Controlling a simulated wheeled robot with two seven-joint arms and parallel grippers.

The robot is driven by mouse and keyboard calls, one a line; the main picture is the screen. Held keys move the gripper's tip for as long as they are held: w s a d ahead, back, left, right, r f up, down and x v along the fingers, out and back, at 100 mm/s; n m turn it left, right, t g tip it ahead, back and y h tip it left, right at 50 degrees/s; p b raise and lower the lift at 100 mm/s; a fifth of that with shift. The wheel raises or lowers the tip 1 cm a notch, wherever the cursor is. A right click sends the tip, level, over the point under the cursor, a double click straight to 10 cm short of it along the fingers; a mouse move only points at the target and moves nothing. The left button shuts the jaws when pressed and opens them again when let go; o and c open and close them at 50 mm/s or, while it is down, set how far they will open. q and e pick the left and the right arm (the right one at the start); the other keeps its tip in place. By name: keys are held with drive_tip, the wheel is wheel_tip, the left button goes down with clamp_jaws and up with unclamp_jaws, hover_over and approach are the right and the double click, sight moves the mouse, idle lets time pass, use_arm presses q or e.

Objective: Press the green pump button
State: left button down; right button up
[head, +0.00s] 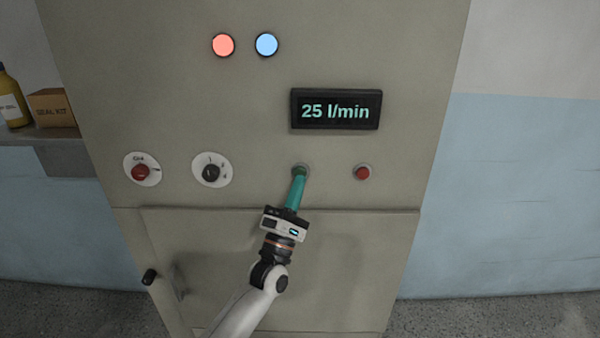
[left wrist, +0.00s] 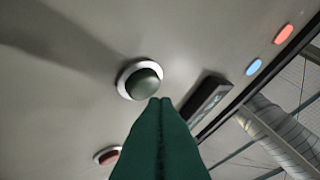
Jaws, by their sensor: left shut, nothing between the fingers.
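The green pump button (head: 300,169) sits on the grey panel, left of a small red button (head: 362,173). In the left wrist view the green button (left wrist: 143,82) is a dark green dome in a pale ring. My left gripper (head: 299,180) is shut and empty. Its teal fingertips (left wrist: 160,101) point at the panel and overlap the lower edge of the button in the head view. In the left wrist view the tips appear just beside the dome; I cannot tell whether they touch it. My right gripper is not in view.
The display (head: 336,110) reads 25 l/min. A red lamp (head: 223,45) and a blue lamp (head: 266,44) are above. A red knob (head: 140,172) and a black dial (head: 211,172) are left. A shelf holds a cardboard box (head: 52,108) and a bottle (head: 11,100).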

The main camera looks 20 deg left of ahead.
use_arm(q)
drive_tip(key=shift+s+d, duration=0.1)
drive_tip(key=shift+s, duration=0.2)
drive_tip(key=s+p, duration=0.1)
drive_tip(key=s, duration=0.1)
drive_tip(key=s+d+p, duration=0.1)
drive_tip(key=s, duration=0.1)
drive_tip(key=shift+s+d, duration=0.15)
drive_tip(key=shift+s, duration=0.15)
idle(0.6)
